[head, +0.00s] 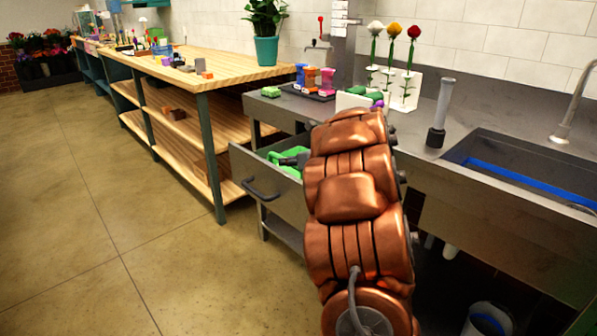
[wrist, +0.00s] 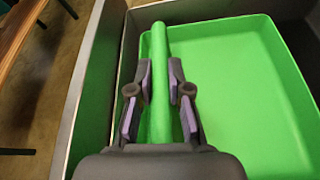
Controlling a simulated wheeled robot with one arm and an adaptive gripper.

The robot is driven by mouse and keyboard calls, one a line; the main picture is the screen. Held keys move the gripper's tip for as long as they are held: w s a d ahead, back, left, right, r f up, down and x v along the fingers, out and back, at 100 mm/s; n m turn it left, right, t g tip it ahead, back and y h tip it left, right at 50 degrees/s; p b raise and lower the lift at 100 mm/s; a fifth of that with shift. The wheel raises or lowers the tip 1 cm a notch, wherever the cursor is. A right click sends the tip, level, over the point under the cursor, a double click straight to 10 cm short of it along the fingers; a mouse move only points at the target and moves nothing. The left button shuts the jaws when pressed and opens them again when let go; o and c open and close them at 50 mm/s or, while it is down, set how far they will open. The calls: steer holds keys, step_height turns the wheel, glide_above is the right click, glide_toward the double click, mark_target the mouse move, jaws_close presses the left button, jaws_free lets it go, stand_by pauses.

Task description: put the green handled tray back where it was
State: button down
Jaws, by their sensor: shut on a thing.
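The green handled tray (wrist: 251,90) lies within the open grey drawer (wrist: 89,80) in the wrist view. Its green handle bar (wrist: 159,88) runs between the two fingers of my gripper (wrist: 160,95), which is shut on it. In the head view a part of the tray (head: 287,155) shows inside the drawer (head: 262,181), beside my copper arm. My arm hides the rest of the tray and most of the gripper there. I cannot tell whether the tray rests on the drawer floor.
The drawer is pulled out from the grey counter (head: 434,170), its black handle (head: 262,190) facing left. A sink (head: 520,165) is at right. A flower rack (head: 403,92) and colored containers (head: 327,78) stand on the counter. A wooden bench (head: 215,70) is at left; the floor beside it is clear.

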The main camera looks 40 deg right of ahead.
step_height(320, 180, down, 2)
steer(key=shift+d+f, duration=0.1)
steer(key=shift+d, duration=1.95)
steer(key=shift+a+f+b, duration=0.1)
steer(key=shift+f+b, duration=0.35)
steer(key=shift+b, duration=0.05)
steer(key=c, duration=1.1)
jaws_free()
